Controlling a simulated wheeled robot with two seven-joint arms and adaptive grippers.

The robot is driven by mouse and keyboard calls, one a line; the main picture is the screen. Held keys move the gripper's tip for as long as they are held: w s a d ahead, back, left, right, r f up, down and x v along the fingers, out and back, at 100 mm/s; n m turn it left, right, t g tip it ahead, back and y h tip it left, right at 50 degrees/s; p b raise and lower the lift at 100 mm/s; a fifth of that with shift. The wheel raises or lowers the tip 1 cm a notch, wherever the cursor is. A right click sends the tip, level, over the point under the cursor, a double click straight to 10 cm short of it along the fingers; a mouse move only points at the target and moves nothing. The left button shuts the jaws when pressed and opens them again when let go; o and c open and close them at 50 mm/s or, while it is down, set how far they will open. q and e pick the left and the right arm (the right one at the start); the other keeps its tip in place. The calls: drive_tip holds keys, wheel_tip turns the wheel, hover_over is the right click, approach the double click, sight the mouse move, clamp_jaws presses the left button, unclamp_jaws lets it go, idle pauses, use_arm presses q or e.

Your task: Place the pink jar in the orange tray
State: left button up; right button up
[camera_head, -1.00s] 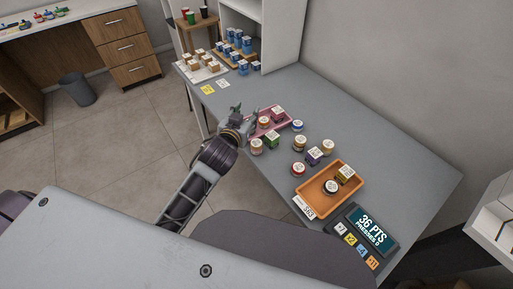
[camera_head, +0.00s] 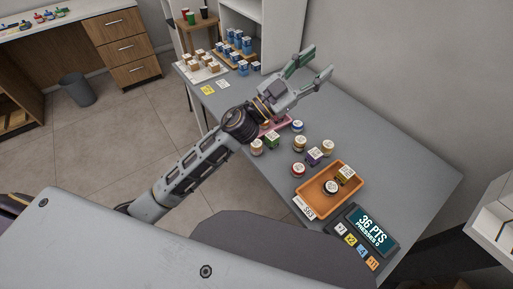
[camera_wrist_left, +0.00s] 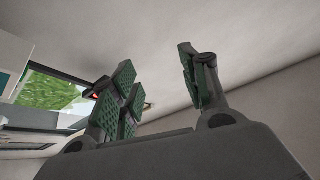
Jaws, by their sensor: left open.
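My left gripper (camera_head: 318,63) is open and empty, raised over the far part of the counter, fingers toward the wall. Its open fingers also show in the left wrist view (camera_wrist_left: 160,85), with wall behind them. My right gripper is out of view.
A pink tray (camera_head: 284,125) is largely hidden behind my left arm. A points display (camera_head: 371,230) sits beside the orange tray. The counter's right part is clear.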

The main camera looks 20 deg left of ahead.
use_arm(q)
drive_tip(key=s+d+m+g+h, duration=0.3)
drive_tip(key=d+m+g, duration=0.2)
drive_tip(key=m+g, duration=0.15)
drive_tip(key=g+y, duration=1.1)
drive_tip(key=y, duration=0.8)
hover_over(256, 143)
drive_tip(key=a, duration=0.2)
wheel_tip(256, 143, down, 20)
drive_tip(key=shift+w+d+r+m+t, duration=0.1)
drive_tip(key=shift+w+d+m+t, duration=0.15)
drive_tip(key=shift+m, duration=0.2)
drive_tip(key=shift+s+d+f, duration=0.1)
drive_tip(key=shift+d+f, duration=0.05)
drive_tip(key=shift+f, duration=1.3)
drive_tip(key=shift+s+d+f, duration=0.1)
drive_tip(key=shift+d+f, duration=0.1)
drive_tip(key=shift+f, duration=1.2)
drive_tip(key=shift+d+f, duration=0.15)
drive_tip(key=shift+f, duration=1.3)
